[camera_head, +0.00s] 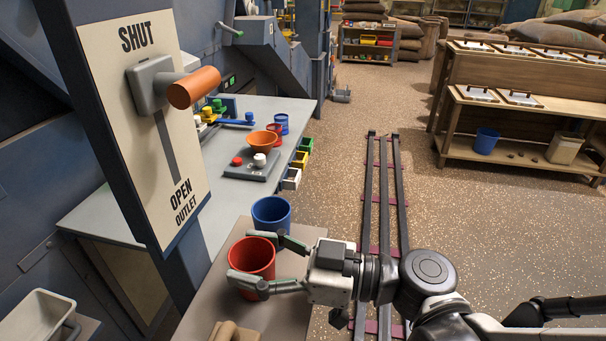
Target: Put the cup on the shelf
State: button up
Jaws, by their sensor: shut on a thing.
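A red cup (247,262) stands upright on or just above the grey-brown surface (250,318) at the front. My gripper (262,262) comes in from the right, with one finger on the cup's near side and one on its far side, and is shut on it. A blue cup (271,220) stands just behind the red cup, near the far finger; I cannot tell whether they touch. A wooden shelf unit (520,106) stands at the right with trays on its boards. A smaller shelf (367,50) with coloured bins stands at the far back.
An upright panel (135,100) with an orange-handled lever (193,88) rises at the left. A bench (120,215) behind holds an orange bowl (262,141) and small cups. A tan object (235,332) sits at the bottom edge. Floor rails (387,190) run through open floor.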

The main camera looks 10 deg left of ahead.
jog(key=shift+f, duration=0.3)
jog(key=o, duration=1.2)
jog(key=shift+r, duration=0.1)
